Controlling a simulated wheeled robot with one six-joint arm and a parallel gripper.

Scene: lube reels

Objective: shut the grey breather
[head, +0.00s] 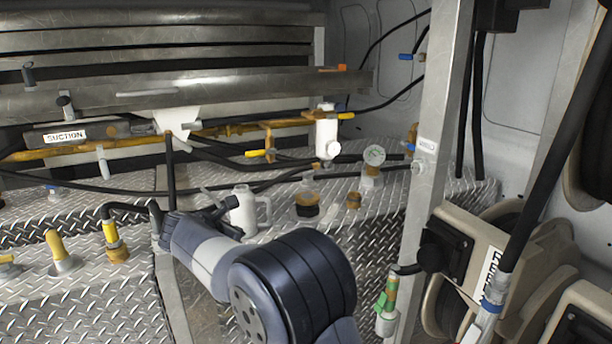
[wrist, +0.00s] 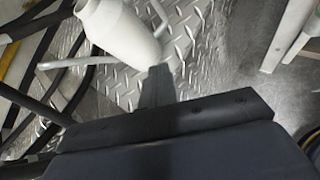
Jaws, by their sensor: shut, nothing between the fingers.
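I cannot tell for certain which fitting is the grey breather. A slim light-grey bar (head: 210,196) sticks out just left of the white jug (head: 243,212); a grey bar (wrist: 66,63) also shows beside the jug (wrist: 120,27) in the wrist view. A pale lever (head: 103,162) hangs under the yellow pipe at the left. My gripper (head: 228,204) is close in front of the jug in the head view. In the wrist view my gripper (wrist: 157,82) is shut and empty, its dark fingers pointing at the jug's base. Whether they touch it is unclear.
Black hoses (head: 130,188) cross the treadplate deck (head: 90,290). A pressure gauge (head: 374,156) and brass fittings stand right of the jug. A metal post (head: 436,130) and hose reels (head: 480,265) are at the right.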

